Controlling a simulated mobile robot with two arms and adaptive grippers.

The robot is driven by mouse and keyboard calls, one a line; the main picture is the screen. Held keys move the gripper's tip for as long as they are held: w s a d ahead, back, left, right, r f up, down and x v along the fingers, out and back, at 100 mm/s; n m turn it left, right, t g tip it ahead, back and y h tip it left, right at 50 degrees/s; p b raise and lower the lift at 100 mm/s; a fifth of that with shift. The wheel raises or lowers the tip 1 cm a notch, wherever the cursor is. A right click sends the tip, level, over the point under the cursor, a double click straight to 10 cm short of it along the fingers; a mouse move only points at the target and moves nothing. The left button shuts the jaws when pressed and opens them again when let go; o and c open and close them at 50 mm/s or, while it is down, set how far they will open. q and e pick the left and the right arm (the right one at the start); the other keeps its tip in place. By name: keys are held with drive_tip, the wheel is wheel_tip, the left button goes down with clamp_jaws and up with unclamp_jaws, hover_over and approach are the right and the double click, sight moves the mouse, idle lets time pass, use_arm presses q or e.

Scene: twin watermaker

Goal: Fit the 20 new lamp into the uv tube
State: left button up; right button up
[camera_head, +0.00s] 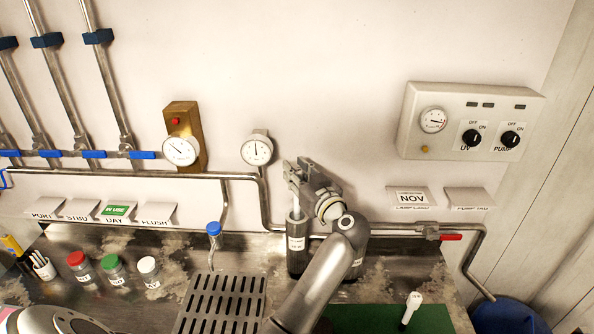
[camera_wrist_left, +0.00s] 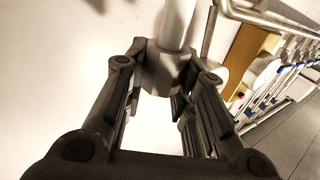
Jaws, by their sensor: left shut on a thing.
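My left gripper (camera_head: 300,178) is shut on a grey, block-like piece in front of the wall, above a dark upright cylinder (camera_head: 297,246) with a white label. In the left wrist view the fingers (camera_wrist_left: 165,85) close around this grey piece (camera_wrist_left: 165,68), and a paler round rod (camera_wrist_left: 178,22) runs out from it. I cannot tell whether this is the lamp. A second upright cylinder (camera_head: 358,258) is mostly hidden behind my arm. The labels on the cylinders are too small to read surely. My right gripper is not in view.
A slotted drain tray (camera_head: 223,303) and several capped bottles (camera_head: 113,270) stand to the left. A green mat (camera_head: 375,318) with a white-headed item (camera_head: 412,305) lies to the right. A pipe with a red-handled valve (camera_head: 432,233) runs behind. The UV and pump switch box (camera_head: 470,120) hangs above.

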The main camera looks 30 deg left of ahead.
use_arm(q)
drive_tip(key=shift+f+b, duration=0.6)
drive_tip(key=shift+f, duration=1.7)
drive_tip(key=shift+f+b, duration=0.85)
drive_tip(key=shift+f, duration=1.6)
drive_tip(key=o, duration=0.9)
drive_tip(key=shift+o, duration=0.2)
drive_tip(key=shift+r, duration=0.1)
wheel_tip(320, 180, up, 10)
drive_tip(key=shift+f, duration=0.1)
